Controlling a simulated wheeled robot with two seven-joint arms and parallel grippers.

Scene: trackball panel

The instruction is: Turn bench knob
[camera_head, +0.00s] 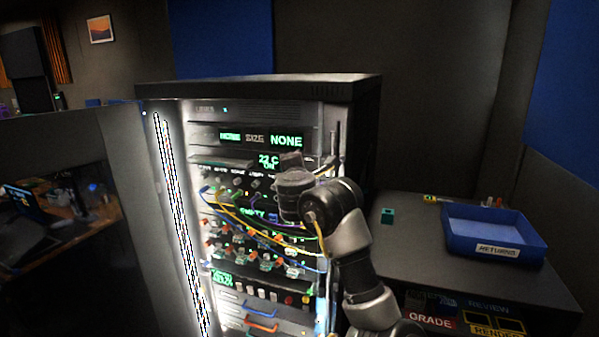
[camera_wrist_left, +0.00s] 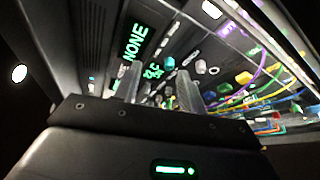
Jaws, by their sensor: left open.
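The equipment rack (camera_head: 258,90) stands in the middle of the head view, with a lit panel of displays, knobs and cables. A row of small knobs (camera_head: 237,182) sits below the green "22 C" display (camera_head: 268,161); knobs (camera_wrist_left: 200,67) also show in the left wrist view. Their labels are too small to read, so I cannot tell which is the bench knob. My left gripper (camera_head: 291,160) is in front of the panel's right side, partly hiding the knob row. In the left wrist view its two fingers (camera_wrist_left: 160,88) are apart, with nothing seen held between them. My right gripper is out of view.
Yellow, purple and blue cables (camera_head: 240,232) loop across the panel below the knobs. A side table at right holds a blue "RETURNS" tray (camera_head: 480,218) and a small teal block (camera_head: 387,215). A grey partition (camera_head: 135,160) stands left of the rack.

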